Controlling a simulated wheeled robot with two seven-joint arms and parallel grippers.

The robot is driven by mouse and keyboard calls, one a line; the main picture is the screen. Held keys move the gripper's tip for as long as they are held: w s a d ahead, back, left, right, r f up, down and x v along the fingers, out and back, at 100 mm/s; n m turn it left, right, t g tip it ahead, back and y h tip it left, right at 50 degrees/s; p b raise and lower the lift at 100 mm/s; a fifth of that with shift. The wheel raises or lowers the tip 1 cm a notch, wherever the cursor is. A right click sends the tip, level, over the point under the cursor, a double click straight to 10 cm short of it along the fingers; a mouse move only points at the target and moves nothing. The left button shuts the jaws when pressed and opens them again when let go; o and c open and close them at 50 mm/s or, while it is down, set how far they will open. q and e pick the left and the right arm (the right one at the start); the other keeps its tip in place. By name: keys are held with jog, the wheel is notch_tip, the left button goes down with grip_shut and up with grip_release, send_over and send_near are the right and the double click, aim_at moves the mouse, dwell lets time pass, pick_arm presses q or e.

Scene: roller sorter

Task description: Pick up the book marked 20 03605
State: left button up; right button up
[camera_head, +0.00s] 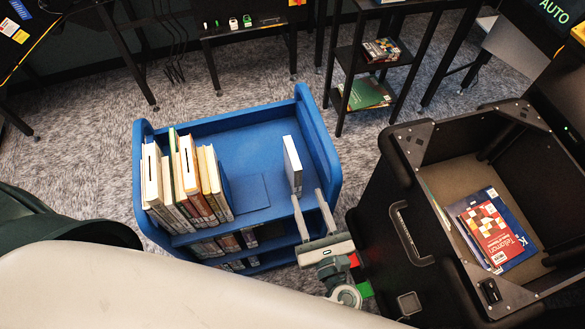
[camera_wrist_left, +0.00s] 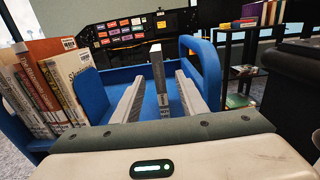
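A thin white book (camera_head: 292,166) stands upright and alone on the right part of the blue cart's top shelf (camera_head: 240,150). In the left wrist view its dark spine (camera_wrist_left: 157,72) faces me, with a small pale label low down that is too small to read. My left gripper (camera_head: 308,194) is open and empty at the cart's near right side. Its two fingers point at the book, which shows between the fingertips in the left wrist view (camera_wrist_left: 159,82), apparently just ahead of them. I cannot read 20 03605 on any book. My right gripper is not in view.
A row of upright books (camera_head: 185,185) fills the shelf's left side, with more on lower shelves. The cart's raised blue end wall (camera_head: 318,135) is close right of the lone book. A black bin (camera_head: 400,170) holding books stands right. The shelf middle is clear.

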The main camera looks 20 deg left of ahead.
aim_at(300, 177)
pick_arm(q)
jog(key=b+x, duration=0.1)
jog(key=x, duration=0.8)
jog(key=shift+w+a, duration=0.1)
jog(key=shift+a, duration=0.05)
jog(key=shift+b+x, duration=0.65)
jog(key=shift+x, duration=1.9)
jog(key=shift+a, duration=0.15)
jog(key=shift+r, duration=0.1)
grip_shut()
